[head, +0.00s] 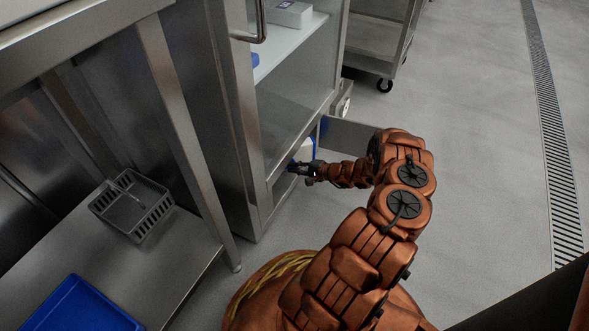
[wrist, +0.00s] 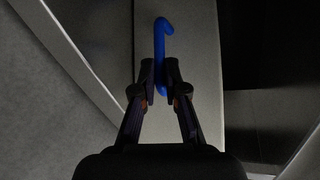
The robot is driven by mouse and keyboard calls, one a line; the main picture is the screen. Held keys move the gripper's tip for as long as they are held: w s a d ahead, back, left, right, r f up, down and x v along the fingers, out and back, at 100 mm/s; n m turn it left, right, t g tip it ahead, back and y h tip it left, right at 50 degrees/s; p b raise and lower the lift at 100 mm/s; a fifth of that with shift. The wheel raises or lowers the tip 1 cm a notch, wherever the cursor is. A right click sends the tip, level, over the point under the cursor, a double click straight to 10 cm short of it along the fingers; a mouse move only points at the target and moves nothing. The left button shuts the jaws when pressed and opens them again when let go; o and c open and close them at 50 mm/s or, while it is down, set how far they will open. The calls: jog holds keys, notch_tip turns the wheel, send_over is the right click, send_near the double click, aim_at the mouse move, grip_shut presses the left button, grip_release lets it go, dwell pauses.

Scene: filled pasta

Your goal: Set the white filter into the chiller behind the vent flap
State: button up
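The chiller is the steel cabinet (head: 225,120) left of centre in the head view. A grey panel, which looks like the vent flap (head: 347,134), stands out from its low side near the floor. The white filter (head: 304,150), partly hidden by my gripper, shows low at that opening; in the wrist view it looks like a pale, long panel (wrist: 180,120) with a blue hooked handle (wrist: 160,45). My gripper (wrist: 160,78) has its fingers closed about the handle's lower part. In the head view my gripper (head: 299,168) is low beside the cabinet. How deep the filter sits is hidden.
A steel table (head: 160,265) at left holds a grey basket (head: 132,205) and a blue tray (head: 82,308). The chiller's shelf holds a white box (head: 290,13). A wheeled steel cart (head: 375,42) stands behind. The floor at right is clear, with a drain grate (head: 553,130).

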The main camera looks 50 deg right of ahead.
jog(key=o, duration=0.5)
jog(key=shift+c, duration=0.2)
jog(key=shift+s, duration=0.15)
jog(key=p+v, duration=0.3)
jog(key=v, duration=0.8)
jog(key=shift+s+d+r+p, duration=0.15)
jog(key=shift+s+r+p, duration=0.05)
jog(key=shift+s+p, duration=0.2)
